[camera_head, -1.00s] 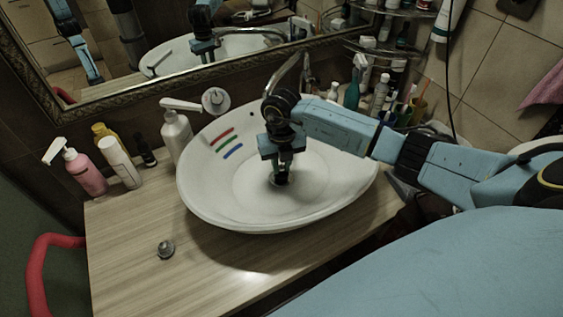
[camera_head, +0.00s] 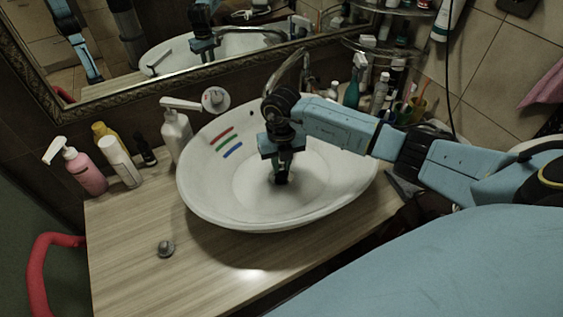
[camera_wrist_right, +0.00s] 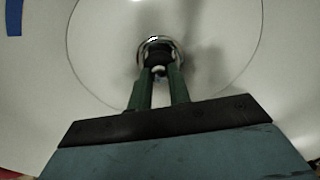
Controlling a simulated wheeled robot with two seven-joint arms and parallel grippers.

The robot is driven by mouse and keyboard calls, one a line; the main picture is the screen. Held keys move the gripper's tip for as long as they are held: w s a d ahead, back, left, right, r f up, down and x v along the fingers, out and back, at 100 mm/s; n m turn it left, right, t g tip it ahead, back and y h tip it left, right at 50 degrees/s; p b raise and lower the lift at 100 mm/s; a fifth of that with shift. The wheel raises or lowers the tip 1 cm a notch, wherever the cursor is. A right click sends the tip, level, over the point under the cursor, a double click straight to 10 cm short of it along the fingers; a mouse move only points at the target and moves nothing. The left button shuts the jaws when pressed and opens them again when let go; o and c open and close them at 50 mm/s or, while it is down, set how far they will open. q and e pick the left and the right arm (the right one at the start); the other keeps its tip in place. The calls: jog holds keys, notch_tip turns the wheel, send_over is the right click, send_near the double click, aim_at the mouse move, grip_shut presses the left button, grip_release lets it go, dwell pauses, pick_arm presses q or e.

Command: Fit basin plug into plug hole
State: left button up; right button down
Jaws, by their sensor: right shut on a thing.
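The white oval basin (camera_head: 215,190) stands on the wooden counter. My right gripper (camera_head: 283,170) points down into the basin, over its bottom. In the right wrist view, my right gripper (camera_wrist_right: 159,78) is shut on a small dark plug (camera_wrist_right: 158,60). The plug is at the shiny metal rim of the plug hole (camera_wrist_right: 174,42), which shows around its far side. The fingers and plug hide much of the hole, so I cannot tell how deep the plug sits. My left gripper is not directly in view.
A small metal piece (camera_head: 166,248) lies on the counter (camera_head: 125,265) at front left. Pump bottles (camera_head: 176,135) and other bottles (camera_head: 85,172) stand left of the basin. A tap (camera_head: 300,70) rises behind it, below the mirror (camera_head: 150,50). The front counter is mostly clear.

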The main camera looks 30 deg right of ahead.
aim_at(282, 166)
jog(key=shift+f+b, duration=0.8)
jog(key=shift+f, duration=0.3)
dwell(0.6)
jog(key=c, duration=1.2)
grip_release()
jog(key=shift+c, duration=0.2)
jog(key=shift+r, duration=0.1)
notch_tip(282, 166, up, 13)
jog(key=shift+r, duration=0.15)
